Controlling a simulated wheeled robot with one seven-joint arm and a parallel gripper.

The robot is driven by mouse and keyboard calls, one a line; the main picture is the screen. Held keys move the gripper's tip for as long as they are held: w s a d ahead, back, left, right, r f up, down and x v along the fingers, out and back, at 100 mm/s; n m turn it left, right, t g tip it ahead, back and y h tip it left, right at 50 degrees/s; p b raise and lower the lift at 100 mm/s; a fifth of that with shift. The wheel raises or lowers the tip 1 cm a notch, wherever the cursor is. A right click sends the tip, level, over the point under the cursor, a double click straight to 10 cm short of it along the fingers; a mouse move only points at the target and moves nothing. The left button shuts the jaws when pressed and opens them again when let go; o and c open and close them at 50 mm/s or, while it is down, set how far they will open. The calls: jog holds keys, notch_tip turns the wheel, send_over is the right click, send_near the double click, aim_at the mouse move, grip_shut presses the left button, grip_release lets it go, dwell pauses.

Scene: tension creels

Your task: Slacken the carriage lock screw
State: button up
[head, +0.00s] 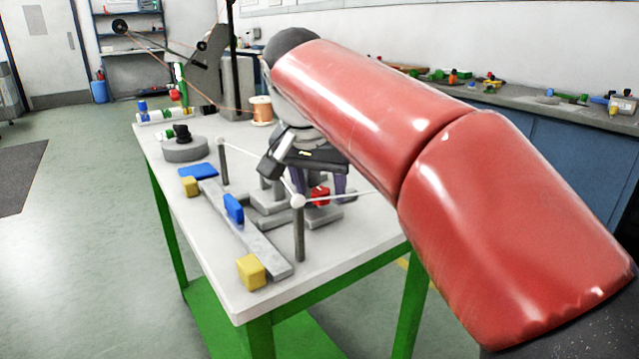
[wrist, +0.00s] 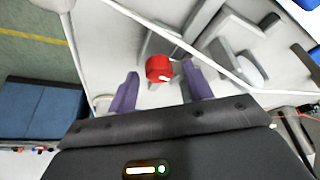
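A red knob (head: 319,194), likely the lock screw, sits low on a grey metal bracket assembly (head: 270,200) on the bench. In the wrist view the red knob (wrist: 159,68) has a small white mark on its side. My gripper (head: 321,188) is over the assembly, pointing down, with its purple fingers apart. In the wrist view my gripper (wrist: 161,72) is open, with one fingertip on each side of the knob and a gap visible at both. I cannot tell how deep the fingertips reach. My red arm covers part of the bench behind.
A white line runs over two posts (head: 299,230) close to my gripper. A grey rail (head: 245,232) with a blue block (head: 233,208) and yellow end blocks (head: 251,271) lies at the front left. A copper spool (head: 261,110) and a grey disc (head: 185,150) stand farther back.

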jog(key=c, duration=0.9)
jog(key=shift+n, duration=0.4)
jog(key=n, duration=0.1)
jog(key=n+y, duration=0.1)
jog(key=n, duration=0.1)
jog(key=shift+d+n+y, duration=0.2)
jog(key=shift+n+y, duration=0.1)
jog(key=n+y, duration=0.1)
jog(key=n, duration=0.3)
jog(key=shift+y, duration=0.4)
jog(key=n+y, duration=0.1)
jog(key=n, duration=0.2)
jog(key=n+g+y, duration=0.1)
jog(key=n, duration=0.2)
jog(key=shift+w+d+n+g, duration=0.2)
jog(key=shift+n+g, duration=0.1)
jog(key=shift+n, duration=0.1)
jog(key=n+g, duration=0.1)
jog(key=n, duration=0.2)
jog(key=n+g, duration=0.1)
jog(key=n, duration=0.2)
jog(key=shift+w+n+y, duration=0.1)
jog(key=shift+n+y, duration=0.2)
jog(key=shift+y, duration=0.1)
jog(key=shift+g, duration=0.3)
